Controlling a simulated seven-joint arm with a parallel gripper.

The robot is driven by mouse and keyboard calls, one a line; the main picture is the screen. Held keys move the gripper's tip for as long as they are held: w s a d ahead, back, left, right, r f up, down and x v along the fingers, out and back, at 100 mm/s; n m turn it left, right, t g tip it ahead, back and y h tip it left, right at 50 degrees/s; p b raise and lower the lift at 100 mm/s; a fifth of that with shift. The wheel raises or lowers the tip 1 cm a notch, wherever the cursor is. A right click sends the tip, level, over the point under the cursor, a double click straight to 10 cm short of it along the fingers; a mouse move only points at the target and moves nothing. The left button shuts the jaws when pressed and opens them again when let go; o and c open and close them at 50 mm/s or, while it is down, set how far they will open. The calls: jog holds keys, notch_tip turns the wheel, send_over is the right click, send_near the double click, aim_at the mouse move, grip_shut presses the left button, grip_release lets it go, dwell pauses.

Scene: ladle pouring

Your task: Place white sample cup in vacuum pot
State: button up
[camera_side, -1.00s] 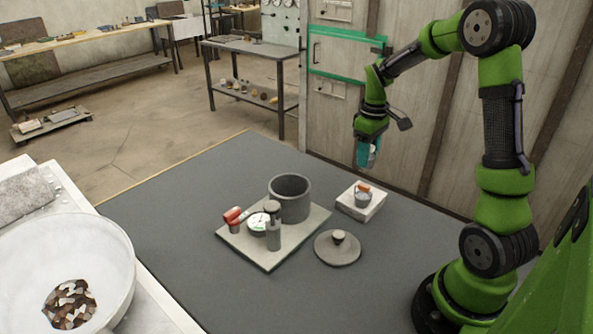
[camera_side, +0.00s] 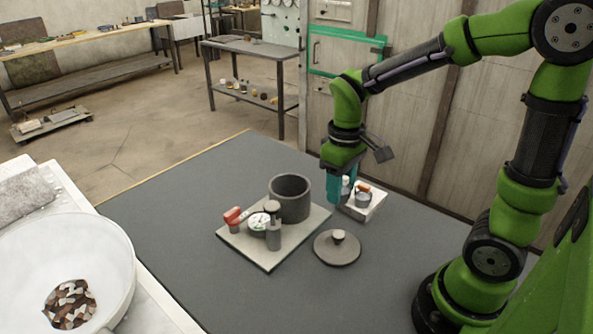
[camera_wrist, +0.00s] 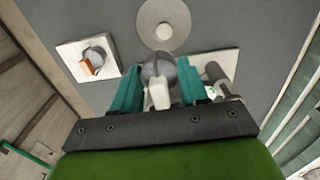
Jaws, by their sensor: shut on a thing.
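My gripper (camera_side: 339,192) is shut on the white sample cup, above the table to the right of the vacuum pot. In the wrist view, the cup's white handle (camera_wrist: 158,96) is between my teal fingers, with a rounded grey cup body (camera_wrist: 160,68) beyond it. In the side view, only a small white part of the cup (camera_side: 345,186) shows beside a finger. The dark grey vacuum pot (camera_side: 290,199) stands upright and open on a pale base plate (camera_side: 268,262). Its inside bottom is hidden. The round lid (camera_side: 337,250) lies apart on the table.
A second grey cup with an orange handle (camera_side: 362,197) sits on a white block (camera_side: 375,209), close to my gripper. A red-handled valve (camera_side: 232,216) and a gauge (camera_side: 259,224) stand beside the pot. A white bowl (camera_side: 110,270) is at lower left. The table's left part is clear.

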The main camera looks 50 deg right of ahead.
jog(key=w+f, duration=0.1)
jog(key=w, duration=0.4)
jog(key=w+f, duration=0.2)
jog(key=w, duration=0.2)
jog(key=w+f, duration=0.2)
jog(key=w, duration=0.3)
jog(key=shift+w+d, duration=0.35)
jog(key=shift+d, duration=0.05)
jog(key=shift+f, duration=0.5)
jog(key=o, duration=0.8)
